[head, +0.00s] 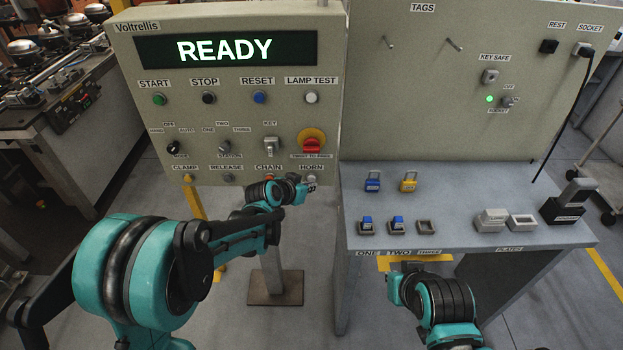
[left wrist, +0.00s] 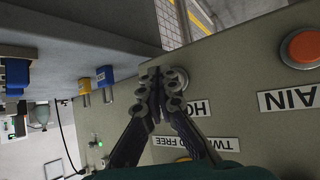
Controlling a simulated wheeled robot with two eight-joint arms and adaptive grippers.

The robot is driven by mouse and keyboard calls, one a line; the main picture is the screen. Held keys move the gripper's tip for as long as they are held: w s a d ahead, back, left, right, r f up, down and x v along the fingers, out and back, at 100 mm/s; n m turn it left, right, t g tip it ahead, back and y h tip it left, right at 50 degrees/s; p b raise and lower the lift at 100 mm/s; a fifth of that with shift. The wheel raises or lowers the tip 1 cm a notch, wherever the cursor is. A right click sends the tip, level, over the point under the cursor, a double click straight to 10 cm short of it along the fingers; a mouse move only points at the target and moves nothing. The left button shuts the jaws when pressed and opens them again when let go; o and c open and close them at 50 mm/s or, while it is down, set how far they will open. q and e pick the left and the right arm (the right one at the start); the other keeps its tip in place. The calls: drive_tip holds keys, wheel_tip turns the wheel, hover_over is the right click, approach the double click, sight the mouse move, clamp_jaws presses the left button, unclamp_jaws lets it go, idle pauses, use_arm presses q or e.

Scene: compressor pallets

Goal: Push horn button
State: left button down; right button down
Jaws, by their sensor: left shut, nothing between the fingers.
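The horn button (head: 311,178) is at the lower right of the grey control panel, under the HORN label (head: 311,167). My left gripper (head: 309,187) is shut and empty, with its tips close at the button, partly covering it. In the left wrist view, the panel appears upside down and the shut fingertips (left wrist: 168,78) overlap the pale round horn button (left wrist: 183,80). The HORN label (left wrist: 193,109) is partly hidden behind a finger. I cannot tell whether the tips touch the button. Of my right arm, only links show at the bottom of the head view.
The red emergency knob (head: 311,144) sits just above the horn button. The orange chain button (left wrist: 301,47) is beside it. A grey shelf (head: 450,228) with padlocks and blocks juts out to the right. The display (head: 226,49) reads READY.

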use_arm(q)
drive_tip(key=shift+w, duration=0.45)
idle(0.3)
drive_tip(key=shift+s, duration=1)
drive_tip(key=s, duration=0.6)
idle(0.8)
drive_tip(key=s+a+r+n+g+y, duration=0.1)
drive_tip(key=s+a+r+n+y, duration=0.1)
drive_tip(key=s+a, duration=0.6)
drive_tip(key=s+a+r+n+g+y, duration=0.1)
drive_tip(key=s+a+r+n+y, duration=0.1)
drive_tip(key=s+a, duration=0.7)
drive_tip(key=s+n+y, duration=0.1)
drive_tip(key=s+n, duration=0.1)
drive_tip(key=s, duration=0.6)
drive_tip(key=shift+a+y, duration=0.2)
drive_tip(key=shift+y, duration=0.1)
